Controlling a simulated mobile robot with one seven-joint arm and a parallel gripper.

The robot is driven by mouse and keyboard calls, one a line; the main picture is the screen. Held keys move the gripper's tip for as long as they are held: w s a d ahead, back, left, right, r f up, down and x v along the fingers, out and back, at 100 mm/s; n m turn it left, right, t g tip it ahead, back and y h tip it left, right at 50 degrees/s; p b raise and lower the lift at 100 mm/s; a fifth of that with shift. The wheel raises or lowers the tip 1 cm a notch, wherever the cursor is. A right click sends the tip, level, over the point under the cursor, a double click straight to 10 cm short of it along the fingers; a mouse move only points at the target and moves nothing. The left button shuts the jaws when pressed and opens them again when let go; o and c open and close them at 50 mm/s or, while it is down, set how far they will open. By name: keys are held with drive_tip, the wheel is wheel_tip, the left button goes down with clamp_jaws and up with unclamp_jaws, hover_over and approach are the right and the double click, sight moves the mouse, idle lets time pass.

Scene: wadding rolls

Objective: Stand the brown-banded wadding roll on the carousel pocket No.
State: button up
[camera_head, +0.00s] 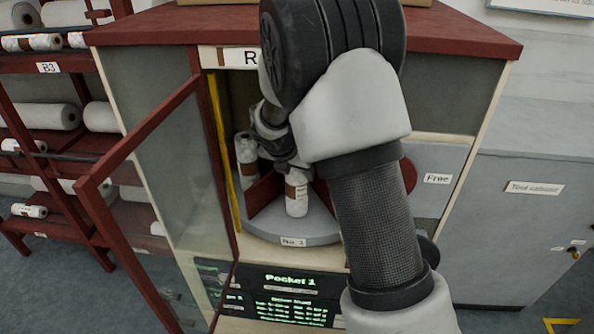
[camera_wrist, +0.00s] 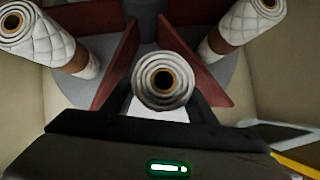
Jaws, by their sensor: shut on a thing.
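The white wadding roll with a brown band (camera_head: 297,190) is upright in the front pocket of the carousel (camera_head: 270,228), behind a label reading "No" and a digit that looks like 1. My gripper (camera_head: 287,158) is shut on its upper part, reaching in through the open cabinet front. In the wrist view the roll (camera_wrist: 163,82) shows end-on, its brown core facing up between the fingers (camera_wrist: 163,100). Its base looks at or very near the carousel floor; I cannot tell whether it touches.
Other brown-banded rolls stand in the pockets left (camera_wrist: 50,40) and right (camera_wrist: 240,25), beyond red dividers (camera_wrist: 118,60). The glazed cabinet door (camera_head: 165,190) hangs open at left. A screen below reads "Pocket 1" (camera_head: 290,280). A rack (camera_head: 50,130) with rolls stands at far left.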

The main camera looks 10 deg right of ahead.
drive_tip(key=o, duration=1.4)
